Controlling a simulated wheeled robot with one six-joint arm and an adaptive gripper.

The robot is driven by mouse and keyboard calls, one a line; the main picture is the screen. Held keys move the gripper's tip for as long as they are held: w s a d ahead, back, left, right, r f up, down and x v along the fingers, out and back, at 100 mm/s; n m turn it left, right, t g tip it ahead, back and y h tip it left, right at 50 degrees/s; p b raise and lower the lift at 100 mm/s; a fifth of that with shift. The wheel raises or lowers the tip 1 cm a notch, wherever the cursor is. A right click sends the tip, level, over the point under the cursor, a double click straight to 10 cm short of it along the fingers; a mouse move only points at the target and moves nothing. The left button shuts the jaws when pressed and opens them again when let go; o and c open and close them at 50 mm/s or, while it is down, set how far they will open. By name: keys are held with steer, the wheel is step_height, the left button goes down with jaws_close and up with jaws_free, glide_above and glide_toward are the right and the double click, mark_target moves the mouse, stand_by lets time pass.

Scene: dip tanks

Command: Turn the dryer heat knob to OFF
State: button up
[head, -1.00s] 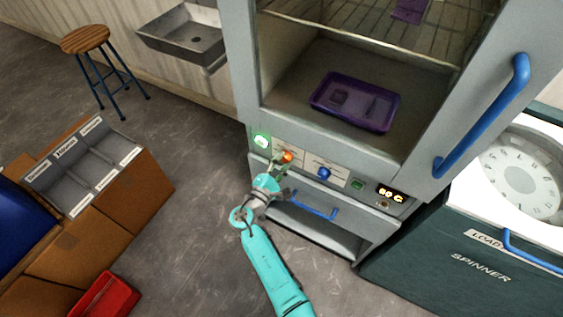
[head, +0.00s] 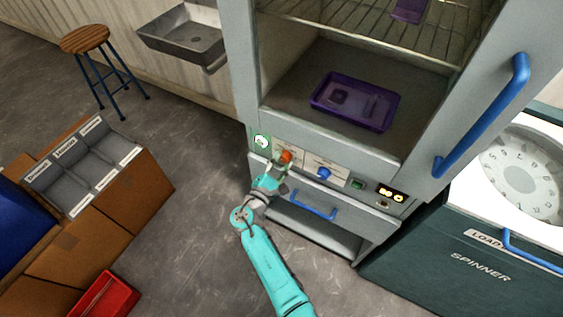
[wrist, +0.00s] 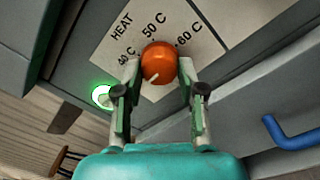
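The orange heat knob (wrist: 158,62) sits on the dryer's front panel, and it also shows in the head view (head: 286,156). Its white pointer mark is toward the lower left, below the 40 C label (wrist: 127,57). The 50 C and 60 C labels are above and right of the knob. No OFF label is readable; the left finger covers part of that side. My gripper (wrist: 160,68) has one finger on each side of the knob and appears shut on it. In the head view my gripper (head: 279,164) is at the knob.
A round green-lit control (wrist: 103,96) is left of the knob. A blue drawer handle (head: 313,204) is below. The purple tray (head: 352,102) is inside the dryer.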

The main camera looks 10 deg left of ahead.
steer(key=shift+o, duration=1.4)
steer(key=shift+s, duration=0.1)
steer(key=v, duration=1.2)
